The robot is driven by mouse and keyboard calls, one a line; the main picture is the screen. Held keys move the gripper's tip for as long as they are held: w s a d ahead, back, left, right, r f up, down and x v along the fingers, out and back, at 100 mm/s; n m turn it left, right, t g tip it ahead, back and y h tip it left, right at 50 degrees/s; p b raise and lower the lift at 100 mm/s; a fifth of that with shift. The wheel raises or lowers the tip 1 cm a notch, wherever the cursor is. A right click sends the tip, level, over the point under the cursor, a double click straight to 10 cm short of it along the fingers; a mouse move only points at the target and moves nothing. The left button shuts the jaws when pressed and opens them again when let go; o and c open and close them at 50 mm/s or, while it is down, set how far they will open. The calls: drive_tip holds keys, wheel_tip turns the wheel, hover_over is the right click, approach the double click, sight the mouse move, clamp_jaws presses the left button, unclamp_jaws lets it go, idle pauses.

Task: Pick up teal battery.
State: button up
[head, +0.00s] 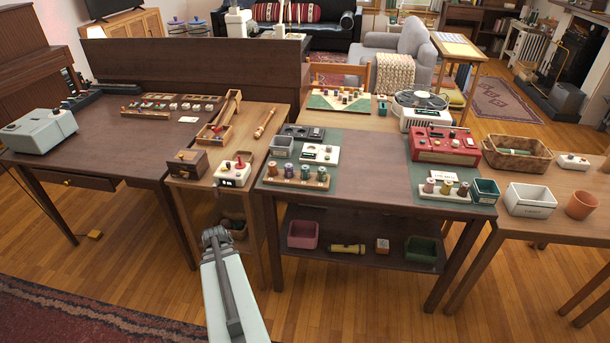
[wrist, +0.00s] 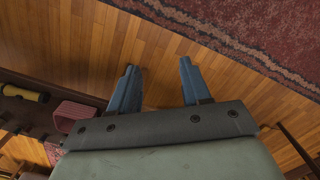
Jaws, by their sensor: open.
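I cannot pick out a teal battery with certainty; the small items on the tables are too small to tell. A rack (head: 296,181) on the middle table's front left holds several coloured upright cylinders, one of them teal-grey (head: 305,173). Another rack (head: 443,193) at the front right holds cylinders in pink and yellow tones. My gripper (head: 215,236) is in front of the tables, apart from both racks. In the wrist view my gripper (wrist: 158,85) is open, with only wooden floor between its blue fingers.
The middle table's shelf holds a pink bin (head: 303,234), a yellow flashlight (head: 348,249) and a green bin (head: 421,250). A red radio (head: 445,145), teal box (head: 485,190) and white box (head: 530,199) stand to the right. The middle tabletop (head: 370,170) has free room.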

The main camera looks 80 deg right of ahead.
drive_tip(key=s+d+r+m+h, duration=0.25)
drive_tip(key=s+d+r, duration=0.35)
drive_tip(key=d+r, duration=0.5)
drive_tip(key=m+t+h, duration=0.1)
drive_tip(key=m+h, duration=0.2)
approach(305, 167)
wheel_tip(305, 167, up, 4)
drive_tip(key=s, duration=0.1)
drive_tip(key=shift+n+y, duration=0.35)
drive_tip(key=shift+n, duration=0.6)
drive_tip(key=x, duration=0.3)
drive_tip(key=a+x, duration=0.1)
drive_tip(key=x, duration=0.5)
drive_tip(key=shift+w+a+f, duration=0.15)
drive_tip(key=shift+f, duration=0.2)
drive_tip(key=shift+d+x, duration=0.2)
drive_tip(key=shift+x, duration=2.4)
drive_tip(key=shift+w, duration=0.15)
clamp_jaws()
